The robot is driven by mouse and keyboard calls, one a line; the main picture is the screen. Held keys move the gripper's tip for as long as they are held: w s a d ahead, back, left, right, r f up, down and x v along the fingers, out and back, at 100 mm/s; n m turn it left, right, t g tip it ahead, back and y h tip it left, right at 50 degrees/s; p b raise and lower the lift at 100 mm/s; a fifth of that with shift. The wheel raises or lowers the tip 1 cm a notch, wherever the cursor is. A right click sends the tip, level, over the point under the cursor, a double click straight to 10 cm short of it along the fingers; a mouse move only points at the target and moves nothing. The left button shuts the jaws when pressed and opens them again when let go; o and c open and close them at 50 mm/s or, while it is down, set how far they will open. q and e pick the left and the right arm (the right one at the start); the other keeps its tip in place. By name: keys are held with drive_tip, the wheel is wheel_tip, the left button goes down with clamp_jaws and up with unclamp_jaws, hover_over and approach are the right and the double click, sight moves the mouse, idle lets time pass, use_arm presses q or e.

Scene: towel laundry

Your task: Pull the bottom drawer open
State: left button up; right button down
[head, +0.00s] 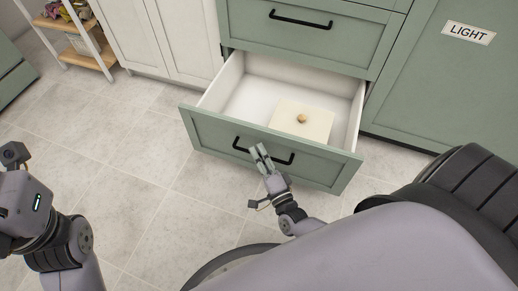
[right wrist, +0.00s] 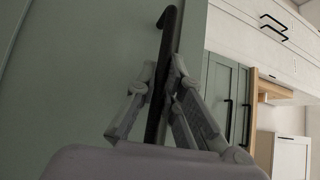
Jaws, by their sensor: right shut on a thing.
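The green bottom drawer (head: 215,132) is pulled out, with its white inside showing. A flat cream piece with a small tan knob (head: 302,119) lies in it. My right gripper (head: 260,154) is at the drawer's black bar handle (head: 283,158), left of its middle. In the right wrist view the fingers (right wrist: 165,95) are closed around the dark handle (right wrist: 163,70). My left arm (head: 30,200) is at the left edge of the head view, away from the drawer; its fingers cannot be made out.
A shut green drawer with a black handle (head: 300,20) is above. A green panel labelled LIGHT (head: 468,33) is to the right. White cabinets (head: 170,45) and a wooden shelf rack (head: 82,45) stand at the left. The tiled floor (head: 130,160) in front is clear.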

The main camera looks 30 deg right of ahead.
drive_tip(key=shift+f, duration=0.1)
drive_tip(key=c, duration=1.7)
unclamp_jaws()
drive_tip(key=shift+r, duration=0.2)
